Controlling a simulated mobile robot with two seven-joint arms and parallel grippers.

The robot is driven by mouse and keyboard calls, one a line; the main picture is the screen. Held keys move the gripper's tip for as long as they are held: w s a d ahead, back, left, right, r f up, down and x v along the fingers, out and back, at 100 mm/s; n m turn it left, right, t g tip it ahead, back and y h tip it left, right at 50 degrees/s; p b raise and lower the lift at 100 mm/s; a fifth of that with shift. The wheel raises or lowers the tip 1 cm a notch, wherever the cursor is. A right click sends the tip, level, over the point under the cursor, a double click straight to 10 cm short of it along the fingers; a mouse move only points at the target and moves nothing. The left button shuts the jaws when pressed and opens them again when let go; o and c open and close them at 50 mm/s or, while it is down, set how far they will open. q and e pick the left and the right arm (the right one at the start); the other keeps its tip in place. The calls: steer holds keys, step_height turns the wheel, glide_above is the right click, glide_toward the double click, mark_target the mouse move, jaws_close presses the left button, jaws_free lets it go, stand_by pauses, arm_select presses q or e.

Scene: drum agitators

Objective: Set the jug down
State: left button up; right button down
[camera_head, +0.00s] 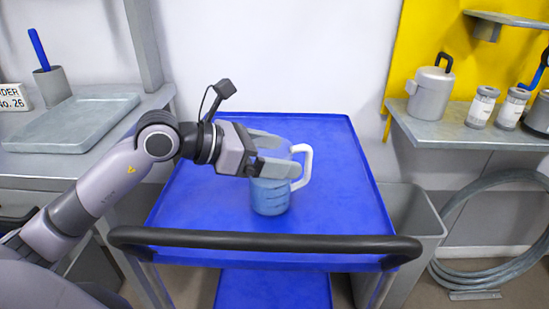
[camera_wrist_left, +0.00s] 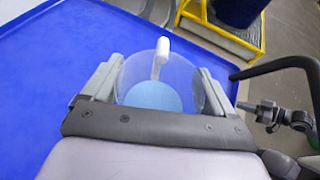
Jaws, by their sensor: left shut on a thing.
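The jug (camera_head: 270,195) is clear with a white handle on its right side and holds a pale blue content. It stands upright over the middle of the blue cart top (camera_head: 335,200); I cannot tell whether its base touches the surface. My left gripper (camera_head: 278,168) is shut on the jug near its upper part, coming from the left. In the left wrist view the jug (camera_wrist_left: 158,80) sits between the two fingers, its handle pointing away from the wrist. The fingers hide part of the jug's rim and wall.
A black push bar (camera_head: 265,242) runs along the cart's near edge. The blue top is bare around the jug. A left counter holds a grey tray (camera_head: 70,122). A right shelf (camera_head: 460,133) holds a lidded canister (camera_head: 430,95) and jars. A grey bin (camera_head: 410,215) stands right of the cart.

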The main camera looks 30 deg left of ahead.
arm_select(q)
steer(key=shift+f, duration=0.2)
steer(key=shift+f, duration=0.15)
steer(key=o, duration=1.5)
steer(key=shift+o, duration=0.2)
